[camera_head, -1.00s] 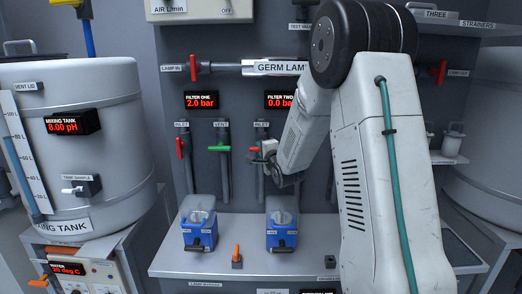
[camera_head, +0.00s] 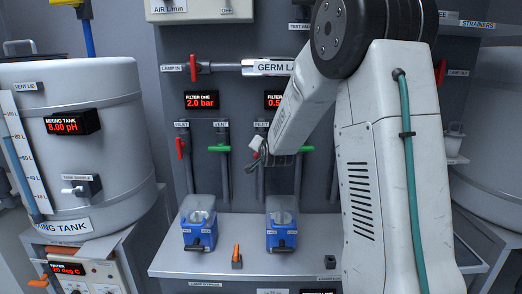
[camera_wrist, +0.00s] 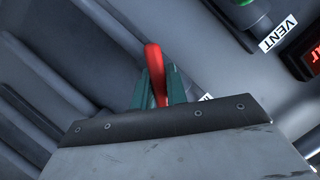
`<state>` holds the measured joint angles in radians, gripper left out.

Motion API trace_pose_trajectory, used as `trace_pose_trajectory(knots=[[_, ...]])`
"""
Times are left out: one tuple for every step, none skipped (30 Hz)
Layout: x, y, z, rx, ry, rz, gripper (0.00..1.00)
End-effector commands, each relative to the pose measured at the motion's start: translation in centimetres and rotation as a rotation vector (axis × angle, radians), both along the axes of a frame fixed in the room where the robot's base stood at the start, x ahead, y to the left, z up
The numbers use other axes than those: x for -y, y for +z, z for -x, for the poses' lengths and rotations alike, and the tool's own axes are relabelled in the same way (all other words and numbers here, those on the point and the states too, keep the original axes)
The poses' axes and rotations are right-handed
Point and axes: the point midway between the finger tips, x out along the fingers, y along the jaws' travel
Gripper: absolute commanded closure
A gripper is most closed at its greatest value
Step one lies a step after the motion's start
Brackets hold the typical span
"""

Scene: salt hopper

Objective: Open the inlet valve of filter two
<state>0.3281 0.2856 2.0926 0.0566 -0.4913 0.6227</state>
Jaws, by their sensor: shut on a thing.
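The inlet valve of filter two has a red handle (camera_wrist: 154,62). In the wrist view the handle stands between the green fingers of my gripper (camera_wrist: 154,86), which is shut on it. In the head view my gripper (camera_head: 257,156) is at the inlet pipe of filter two, and my arm and gripper hide most of the valve. The filter two display (camera_head: 273,100) is partly covered by my arm and its visible part reads 0.5. The blue filter two housing (camera_head: 282,222) stands on the shelf below.
Just right of my gripper is filter two's green vent handle (camera_head: 304,149). To the left are filter one's red inlet handle (camera_head: 180,148) and green vent handle (camera_head: 219,148). An orange lever (camera_head: 237,255) stands at the shelf front. The mixing tank (camera_head: 100,150) is far left.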

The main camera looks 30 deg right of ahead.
Motion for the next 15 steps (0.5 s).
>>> trace_pose_trajectory(knots=[[-0.09, -0.05, 0.01, -0.026, 0.001, 0.034, 1.00], [-0.08, -0.05, 0.00, -0.041, 0.000, 0.057, 1.00], [-0.10, -0.06, 0.00, -0.063, 0.000, 0.089, 1.00], [-0.10, -0.06, -0.02, -0.078, 0.001, 0.112, 1.00], [-0.12, -0.04, -0.03, -0.094, 0.000, 0.135, 1.00], [-0.12, -0.04, -0.03, -0.114, 0.000, 0.165, 1.00], [-0.12, -0.05, -0.03, -0.129, 0.001, 0.187, 1.00], [-0.11, -0.07, -0.02, -0.145, 0.000, 0.209, 1.00], [-0.10, -0.09, -0.01, -0.164, 0.001, 0.239, 1.00], [-0.09, -0.09, 0.00, -0.179, 0.001, 0.259, 1.00], [-0.10, -0.10, 0.01, -0.193, 0.002, 0.280, 1.00], [-0.12, -0.11, -0.01, -0.210, 0.002, 0.306, 1.00], [-0.12, -0.11, -0.01, -0.223, 0.001, 0.324, 1.00], [-0.13, -0.10, -0.01, -0.235, 0.002, 0.343, 1.00], [-0.11, -0.10, -0.01, -0.250, 0.002, 0.367, 1.00]])
